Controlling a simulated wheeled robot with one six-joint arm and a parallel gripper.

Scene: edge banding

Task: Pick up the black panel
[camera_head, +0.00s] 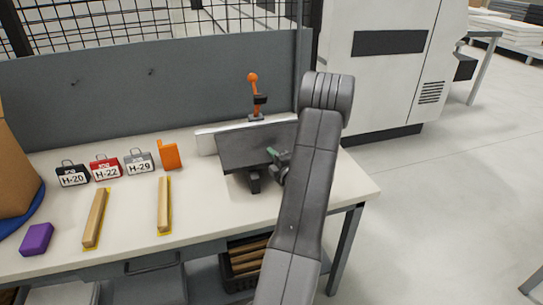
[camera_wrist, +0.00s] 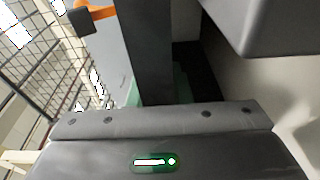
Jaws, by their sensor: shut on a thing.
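The black panel (camera_head: 243,149) stands on its long edge at the right part of the workbench, in front of a white board (camera_head: 206,142). My gripper (camera_head: 277,165) is at the panel's right end, its green finger pads partly hidden by my arm. In the wrist view the panel (camera_wrist: 145,45) shows as a dark upright strip between the green pads of my gripper (camera_wrist: 155,92), which is shut on it. Whether the panel is clear of its support cannot be told.
An orange-handled clamp (camera_head: 254,95) stands behind the panel. A dark block (camera_head: 255,184) is below it. Labelled cases (camera_head: 106,167), an orange item (camera_head: 169,154), wooden strips (camera_head: 164,204) and a purple block (camera_head: 37,239) lie to the left. A grey partition (camera_head: 110,100) backs the bench.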

